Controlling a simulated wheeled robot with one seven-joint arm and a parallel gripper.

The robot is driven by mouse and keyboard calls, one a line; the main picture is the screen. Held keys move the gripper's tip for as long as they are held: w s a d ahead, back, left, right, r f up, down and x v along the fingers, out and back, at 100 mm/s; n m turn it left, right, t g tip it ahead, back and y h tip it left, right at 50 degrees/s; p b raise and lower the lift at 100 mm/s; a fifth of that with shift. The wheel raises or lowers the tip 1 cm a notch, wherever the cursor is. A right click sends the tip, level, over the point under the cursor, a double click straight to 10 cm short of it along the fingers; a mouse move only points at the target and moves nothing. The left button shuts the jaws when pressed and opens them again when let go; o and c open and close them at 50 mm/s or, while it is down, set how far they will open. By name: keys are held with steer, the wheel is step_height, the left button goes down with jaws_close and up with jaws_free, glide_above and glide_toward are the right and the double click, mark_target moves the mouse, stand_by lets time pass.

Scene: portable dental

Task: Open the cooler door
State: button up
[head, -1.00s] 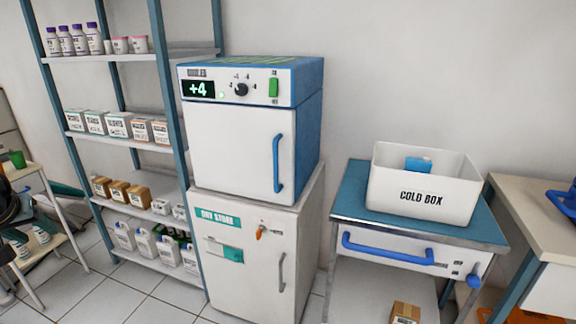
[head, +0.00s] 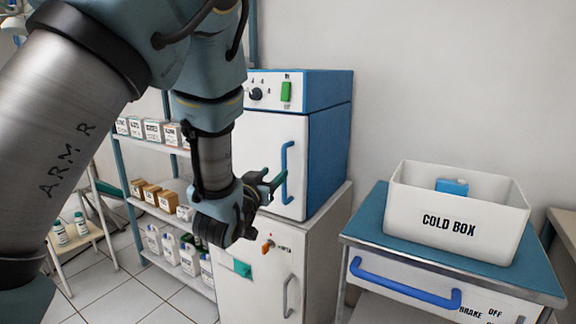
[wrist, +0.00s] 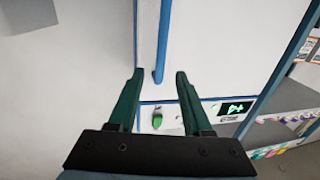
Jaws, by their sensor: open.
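The cooler (head: 330,140) is a blue and white box standing on the dry store cabinet. Its white door (head: 264,140) is shut. A blue vertical handle (head: 284,160) runs down the door's right side. My gripper (head: 274,181) is open and empty, in front of the door close to the handle's middle or lower part. In the wrist view, the handle (wrist: 162,45) appears between the two green fingertips (wrist: 157,76), with its end near their level. I cannot tell whether they touch it. My arm hides the cooler's left part in the head view; its display (wrist: 236,107) shows in the wrist view.
The dry store cabinet (head: 322,245) has its own grey handle below. A trolley (head: 360,225) with a white cold box (head: 450,222) stands to the right. Shelves with boxes and bottles (head: 165,185) stand to the left. Bare wall lies behind.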

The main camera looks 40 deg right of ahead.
mark_target(283, 164)
steer(key=p+x, duration=0.1)
steer(key=x, duration=0.7)
steer(key=shift+w+d+p, duration=0.2)
steer(key=shift+d+p, duration=0.05)
steer(key=shift+p, duration=0.1)
steer(key=shift+c, duration=0.3)
jaws_close()
stand_by(0.6)
